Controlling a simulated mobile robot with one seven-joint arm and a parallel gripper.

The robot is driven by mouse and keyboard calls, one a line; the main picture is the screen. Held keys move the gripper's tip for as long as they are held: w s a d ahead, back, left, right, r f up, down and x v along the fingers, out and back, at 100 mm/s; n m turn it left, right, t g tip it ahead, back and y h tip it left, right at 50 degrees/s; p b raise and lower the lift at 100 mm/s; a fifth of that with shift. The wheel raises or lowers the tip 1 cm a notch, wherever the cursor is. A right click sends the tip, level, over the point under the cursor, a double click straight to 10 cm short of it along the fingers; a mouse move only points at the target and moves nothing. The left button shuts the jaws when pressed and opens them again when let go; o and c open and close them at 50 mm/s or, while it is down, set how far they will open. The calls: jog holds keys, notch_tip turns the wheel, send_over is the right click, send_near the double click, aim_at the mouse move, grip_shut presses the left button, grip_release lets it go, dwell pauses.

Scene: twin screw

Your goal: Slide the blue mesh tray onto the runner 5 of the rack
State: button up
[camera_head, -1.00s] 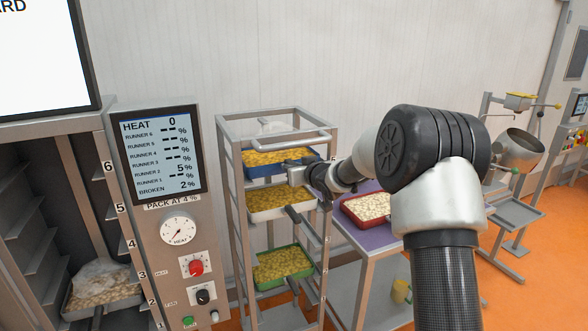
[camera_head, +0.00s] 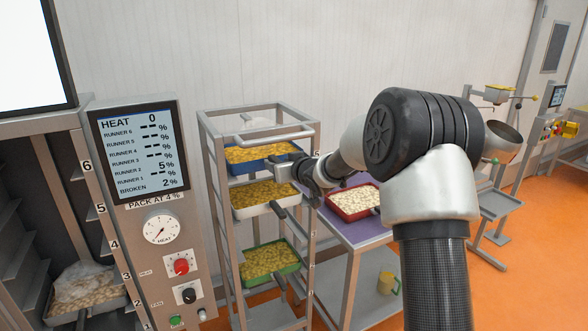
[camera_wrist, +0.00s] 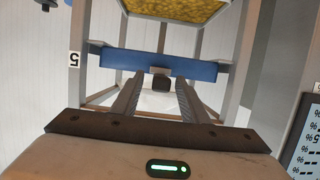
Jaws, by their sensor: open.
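The blue mesh tray (camera_head: 252,166) holds yellow pieces and sits inside the upper part of the metal rack (camera_head: 204,140). In the wrist view its blue front wall (camera_wrist: 105,56) spans between the rack posts, level with a label 5 (camera_wrist: 74,59). My gripper (camera_head: 298,168) is at the tray's front right in the head view. In the wrist view my gripper (camera_wrist: 158,95) is open, its two fingers apart on either side of the tray's short dark handle (camera_wrist: 161,84). Contact with the handle cannot be told.
A white tray (camera_head: 256,213) and a green tray (camera_head: 284,267) sit lower in the rack. A red tray (camera_head: 335,212) stands on the purple-topped table (camera_head: 372,235) to the right. The oven's control panel (camera_head: 150,230) stands close on the left.

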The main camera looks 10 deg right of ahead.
jog(key=v, duration=1.5)
jog(key=shift+s+r, duration=0.15)
